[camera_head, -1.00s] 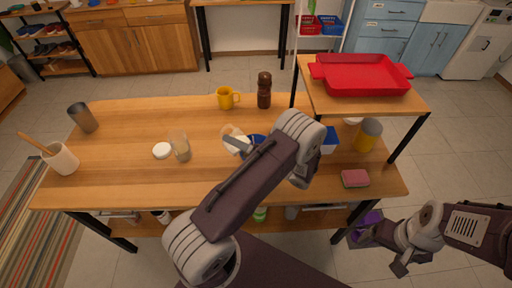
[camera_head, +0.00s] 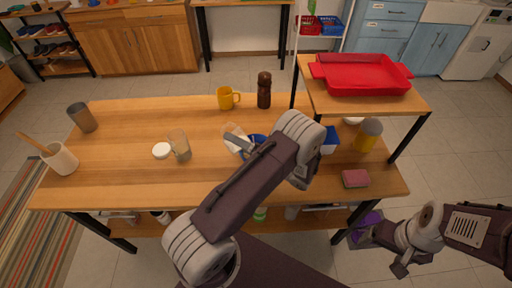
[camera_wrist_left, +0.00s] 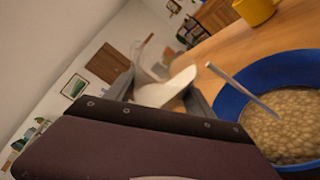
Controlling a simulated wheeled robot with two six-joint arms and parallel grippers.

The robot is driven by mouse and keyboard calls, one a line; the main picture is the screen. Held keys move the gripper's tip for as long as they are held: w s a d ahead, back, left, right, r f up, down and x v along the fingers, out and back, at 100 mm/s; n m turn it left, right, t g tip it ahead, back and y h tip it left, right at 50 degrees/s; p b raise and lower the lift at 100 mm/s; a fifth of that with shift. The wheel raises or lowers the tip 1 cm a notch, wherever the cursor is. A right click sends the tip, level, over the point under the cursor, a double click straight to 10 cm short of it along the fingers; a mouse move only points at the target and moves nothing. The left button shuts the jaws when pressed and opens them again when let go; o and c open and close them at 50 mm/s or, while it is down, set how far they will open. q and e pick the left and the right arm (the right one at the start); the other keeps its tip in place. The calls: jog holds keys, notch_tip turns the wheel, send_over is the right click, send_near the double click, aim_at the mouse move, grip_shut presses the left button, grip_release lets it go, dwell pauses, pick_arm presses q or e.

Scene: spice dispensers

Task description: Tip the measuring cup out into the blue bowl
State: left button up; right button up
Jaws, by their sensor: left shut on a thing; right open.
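My left gripper (camera_head: 238,143) is shut on a clear measuring cup (camera_head: 232,132) at the left of the blue bowl (camera_head: 256,138). The cup also shows in the left wrist view (camera_wrist_left: 147,58), tilted, with a white mass at its lower part. In that view the blue bowl (camera_wrist_left: 229,101) stands on the table to the right of the gripper and holds beige, lumpy contents. A thin pale bar crosses its rim; I cannot tell what it is. My left arm partly hides the bowl in the head view. My right gripper (camera_head: 401,268) is open and empty, off the table's right front.
A yellow mug (camera_head: 226,98) and brown bottle (camera_head: 264,90) stand behind the bowl. A glass (camera_head: 179,146) and white lid (camera_head: 161,151) are to its left. A raised shelf with a red tray (camera_head: 360,75) and a sponge (camera_head: 355,178) are to its right.

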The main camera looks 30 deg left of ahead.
aim_at(242, 134)
pick_arm(q)
jog(key=shift+r+m, duration=0.15)
jog(key=shift+m, duration=0.25)
jog(key=shift+w+d+r+m+y, duration=0.2)
jog(key=shift+w+d+m+y, duration=0.05)
jog(key=shift+w+m, duration=0.2)
jog(key=shift+w+d+r+m+y, duration=0.2)
jog(key=shift+w+m+y, duration=0.05)
jog(key=shift+w+m, duration=0.2)
dwell(0.8)
jog(key=shift+w+d+r+m+t+y+p, duration=0.15)
jog(key=shift+r+m+t+y+p, duration=0.1)
jog(key=shift+m+t+p, duration=0.35)
jog(key=shift+w+r+m+t+y+p, duration=0.15)
jog(key=shift+r+m+t+p, duration=0.1)
jog(key=shift+m, duration=0.55)
dwell(0.6)
